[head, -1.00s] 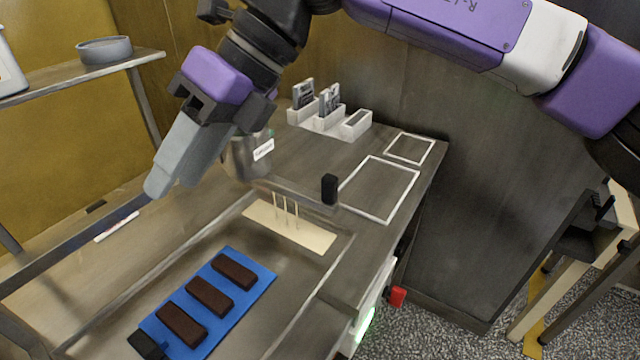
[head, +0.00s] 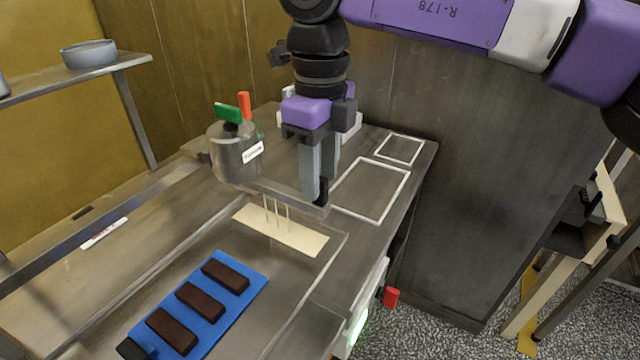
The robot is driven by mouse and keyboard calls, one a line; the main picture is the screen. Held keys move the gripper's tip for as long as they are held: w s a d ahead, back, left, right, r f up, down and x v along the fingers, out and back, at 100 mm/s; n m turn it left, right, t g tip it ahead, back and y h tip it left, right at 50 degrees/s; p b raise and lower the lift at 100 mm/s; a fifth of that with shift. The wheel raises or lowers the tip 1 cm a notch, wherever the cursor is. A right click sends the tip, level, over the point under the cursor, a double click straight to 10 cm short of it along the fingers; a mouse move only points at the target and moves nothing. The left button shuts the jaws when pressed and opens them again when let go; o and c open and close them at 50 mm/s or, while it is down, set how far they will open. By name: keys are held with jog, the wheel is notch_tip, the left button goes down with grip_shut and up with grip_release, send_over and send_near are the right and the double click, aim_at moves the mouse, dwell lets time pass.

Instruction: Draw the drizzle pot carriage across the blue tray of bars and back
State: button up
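The drizzle pot (head: 230,155) is a grey metal pot with a white label. It sits at the left end of the carriage bar (head: 275,192), above the back of the work area. A black upright handle (head: 321,190) stands at the bar's right end. My gripper (head: 318,195) points down there, its fingers around or beside the handle and partly hiding it; whether they grip it is unclear. The blue tray (head: 225,318) lies in front with three dark bars, the middle one (head: 200,301) among them. Thin pale strands (head: 277,212) stand over a cream strip (head: 262,232) between pot and tray.
A metal rail (head: 150,195) runs along the left. White outlined rectangles (head: 372,218) mark the counter at right. Green (head: 228,113) and red (head: 244,105) pieces show at the pot's top. A shelf (head: 90,75) holds a grey bowl (head: 88,53).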

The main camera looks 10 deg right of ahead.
jog(key=shift+f, duration=1.15)
grip_shut()
dwell(0.6)
